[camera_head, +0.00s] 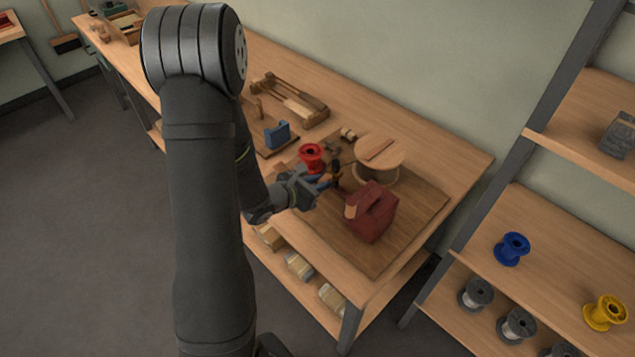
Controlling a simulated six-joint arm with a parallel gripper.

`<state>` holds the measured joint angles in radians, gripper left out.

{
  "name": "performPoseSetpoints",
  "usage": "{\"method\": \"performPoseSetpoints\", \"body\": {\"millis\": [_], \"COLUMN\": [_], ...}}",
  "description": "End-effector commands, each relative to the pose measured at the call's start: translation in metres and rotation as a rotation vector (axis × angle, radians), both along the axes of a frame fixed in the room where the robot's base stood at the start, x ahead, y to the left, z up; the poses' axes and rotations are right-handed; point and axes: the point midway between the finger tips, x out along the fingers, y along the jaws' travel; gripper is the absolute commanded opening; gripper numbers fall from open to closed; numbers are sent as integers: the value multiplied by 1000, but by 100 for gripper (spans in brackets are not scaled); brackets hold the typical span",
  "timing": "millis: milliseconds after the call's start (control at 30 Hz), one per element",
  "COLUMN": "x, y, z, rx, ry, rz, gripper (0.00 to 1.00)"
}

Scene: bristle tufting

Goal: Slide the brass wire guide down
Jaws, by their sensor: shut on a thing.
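My gripper (326,182) reaches in from the left over the dark work board on the bench. It is shut on a small brass-yellow and dark piece (336,169), which looks like the brass wire guide. The piece stands roughly upright between the red spool and the dark red block. The fingers and the arm's wrist hide part of it, and it is too small to tell its exact shape or what lies beneath it.
A red spool (312,156) stands just behind my gripper. A round wooden stand (378,152) is to the right, and a dark red block (372,212) is in front. A blue block (277,134) sits further left. The shelf (540,262) at right holds several spools.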

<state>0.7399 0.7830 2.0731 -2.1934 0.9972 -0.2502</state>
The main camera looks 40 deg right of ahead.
Motion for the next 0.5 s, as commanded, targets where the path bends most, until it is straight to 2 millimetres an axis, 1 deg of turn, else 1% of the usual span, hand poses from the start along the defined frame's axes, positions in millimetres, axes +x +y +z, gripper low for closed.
{"method": "performPoseSetpoints", "body": {"millis": [133,300,400,500], "x": [0,0,0,0], "y": [0,0,0,0], "z": [-9,-27,-32,-33], "rx": [1,2,0,1], "ry": [2,3,1,0], "rz": [1,0,0,0], "gripper": [0,0,0,0]}}
